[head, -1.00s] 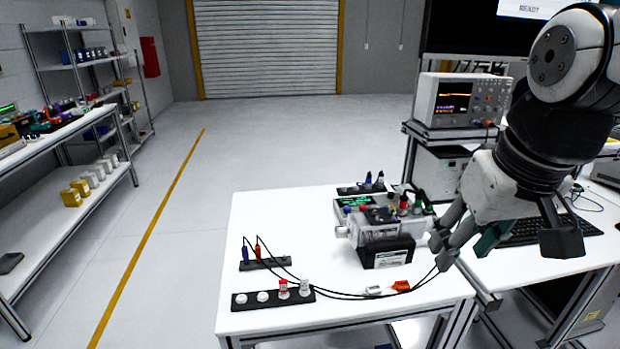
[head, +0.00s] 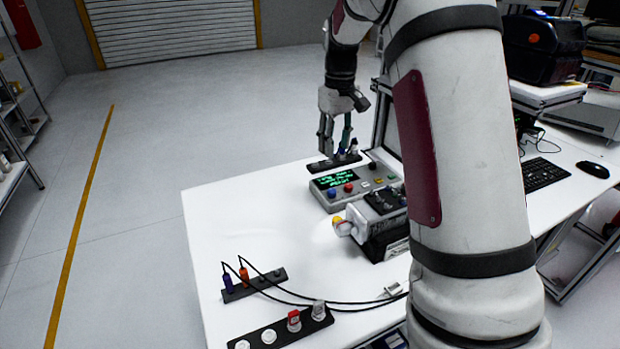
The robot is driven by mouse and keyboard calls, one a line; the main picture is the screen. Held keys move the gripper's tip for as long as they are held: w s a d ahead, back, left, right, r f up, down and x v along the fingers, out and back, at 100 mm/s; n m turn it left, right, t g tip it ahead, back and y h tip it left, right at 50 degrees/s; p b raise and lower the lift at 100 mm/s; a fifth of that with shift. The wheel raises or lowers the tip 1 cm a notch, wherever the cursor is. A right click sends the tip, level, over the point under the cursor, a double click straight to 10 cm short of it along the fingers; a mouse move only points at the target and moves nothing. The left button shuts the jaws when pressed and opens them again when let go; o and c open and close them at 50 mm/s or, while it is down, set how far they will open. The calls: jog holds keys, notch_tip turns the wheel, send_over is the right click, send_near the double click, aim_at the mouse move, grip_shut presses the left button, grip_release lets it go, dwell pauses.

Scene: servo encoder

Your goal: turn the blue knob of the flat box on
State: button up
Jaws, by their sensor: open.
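The flat box (head: 372,184) is grey, with a green-lit display (head: 335,180), and lies at the back of the white table. Its blue knob (head: 331,193) is at the front left of its top, beside a red knob (head: 348,188). Which way the blue knob points is too small to tell. My gripper (head: 334,150) is open, fingers down, behind the flat box and over a black rack (head: 318,166). It is apart from the blue knob. Whether its fingers touch things on the rack cannot be told.
A servo unit on a black stand (head: 385,243) is just in front of the flat box, partly hidden by my arm. Front racks hold plugs (head: 245,280) and red and white connectors (head: 294,320), with black cables crossing the table. The table's left part (head: 230,205) is clear.

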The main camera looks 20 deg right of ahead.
aim_at(332, 190)
jog(key=f+p, duration=0.1)
jog(key=f, duration=1.3)
jog(key=shift+w, duration=0.2)
jog(key=shift+c, duration=0.3)
grip_shut()
